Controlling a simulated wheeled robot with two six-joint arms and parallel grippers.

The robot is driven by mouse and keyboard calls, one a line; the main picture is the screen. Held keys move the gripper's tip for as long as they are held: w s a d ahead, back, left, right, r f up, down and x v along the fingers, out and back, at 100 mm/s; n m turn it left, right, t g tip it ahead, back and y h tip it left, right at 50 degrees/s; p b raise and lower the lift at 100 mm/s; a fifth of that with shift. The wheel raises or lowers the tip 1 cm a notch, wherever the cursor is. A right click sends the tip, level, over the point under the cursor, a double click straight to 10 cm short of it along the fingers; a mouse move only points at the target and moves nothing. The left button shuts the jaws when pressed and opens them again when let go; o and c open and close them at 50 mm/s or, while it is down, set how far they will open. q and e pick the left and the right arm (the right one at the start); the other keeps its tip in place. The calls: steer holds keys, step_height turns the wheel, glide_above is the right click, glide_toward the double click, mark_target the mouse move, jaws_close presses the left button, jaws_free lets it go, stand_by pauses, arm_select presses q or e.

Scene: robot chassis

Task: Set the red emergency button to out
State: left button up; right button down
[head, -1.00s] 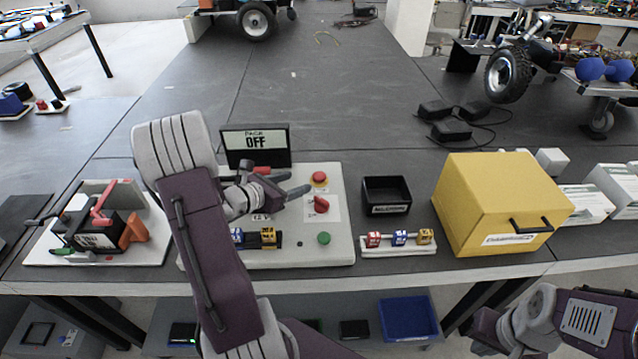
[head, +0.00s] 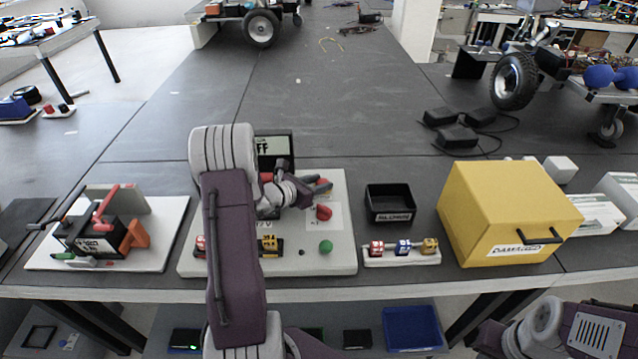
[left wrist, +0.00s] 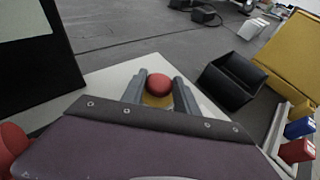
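The red emergency button (left wrist: 158,84) is a round red cap on a yellow base, on a white panel (head: 342,262). In the left wrist view it appears between the two fingers of my left gripper (left wrist: 160,92), which are apart on either side. Whether they touch the cap, I cannot tell. In the head view my left gripper (head: 322,188) is over the button and hides most of it. A dark display (head: 275,146) behind my arm shows part of "OFF". My right arm is at the bottom right; its fingers do not show.
A red knob (head: 323,212) and a green button (head: 326,247) are on the panel close by. A black bin (head: 389,212), a rail with small coloured blocks (head: 402,259) and a yellow box (head: 505,208) stand to the right.

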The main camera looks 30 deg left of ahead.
arm_select(q)
jaws_close()
stand_by(1.1)
